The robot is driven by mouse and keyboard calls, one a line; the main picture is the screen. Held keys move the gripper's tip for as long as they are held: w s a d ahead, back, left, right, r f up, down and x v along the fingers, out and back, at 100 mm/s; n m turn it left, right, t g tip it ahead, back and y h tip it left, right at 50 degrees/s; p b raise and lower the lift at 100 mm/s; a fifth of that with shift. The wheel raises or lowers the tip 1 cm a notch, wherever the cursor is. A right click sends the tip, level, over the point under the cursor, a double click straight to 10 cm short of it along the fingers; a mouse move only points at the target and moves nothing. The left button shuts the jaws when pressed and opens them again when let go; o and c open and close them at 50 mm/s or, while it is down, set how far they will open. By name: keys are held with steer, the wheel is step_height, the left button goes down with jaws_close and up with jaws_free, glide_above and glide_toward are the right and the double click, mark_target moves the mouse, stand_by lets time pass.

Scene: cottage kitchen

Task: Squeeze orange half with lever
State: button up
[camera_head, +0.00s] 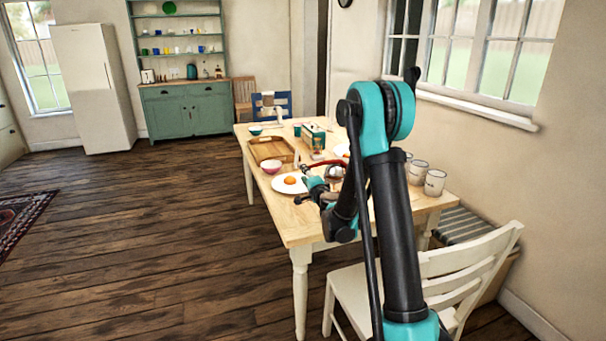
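A small orange round thing, likely an orange half (290,180), lies on a white plate (279,187) near the table's left edge. A second orange piece (346,156) shows behind my arm, partly hidden. A curved red bar, which looks like the lever (321,164), stands above the table just behind my gripper. A shiny rounded metal part (334,171) sits below it, partly covered by my arm. My gripper (305,186) is low over the table, just right of the plate. Its fingers are too small to tell whether they are open or touching anything.
A white chair (470,265) stands at the near side.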

steer(key=v, duration=1)
